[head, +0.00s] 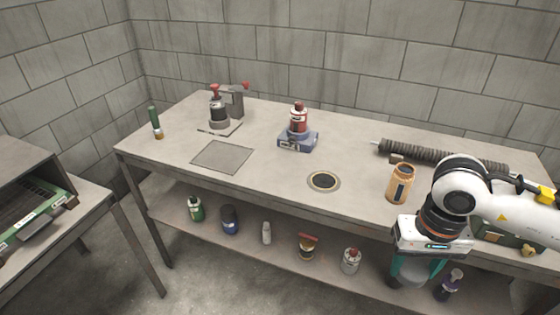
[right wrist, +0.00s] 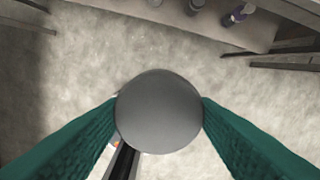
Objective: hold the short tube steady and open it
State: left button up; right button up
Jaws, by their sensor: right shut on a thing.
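My right gripper (head: 417,272) is in front of the table's front edge at the right, fingers pointing down. Its teal fingers are shut on a grey round thing (right wrist: 159,110), which fills the gap between them in the right wrist view. Only its smooth round end shows there, and its body is hidden, so I cannot tell for sure whether it is the short tube. An orange jar (head: 399,185) with a dark label stands upright on the table, just behind the right gripper. My left gripper is not in view.
On the table (head: 270,175) are a clamp stand (head: 234,103) with a dark bottle, a red bottle (head: 298,118) on a blue-grey base, a dark ringed disc (head: 324,181) and a ribbed hose (head: 430,153). Several bottles stand on the lower shelf. The table's middle is mostly clear.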

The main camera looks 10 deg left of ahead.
aim_at(402, 177)
jog(key=i+l+u, duration=0.2)
jog(key=u, duration=0.2)
jog(key=i+l+u, duration=0.2)
jog(key=u, duration=0.2)
jog(key=i+l+u, duration=0.15)
jog(key=l+u, duration=0.2)
jog(key=l, duration=0.15)
jog(key=i, duration=0.1)
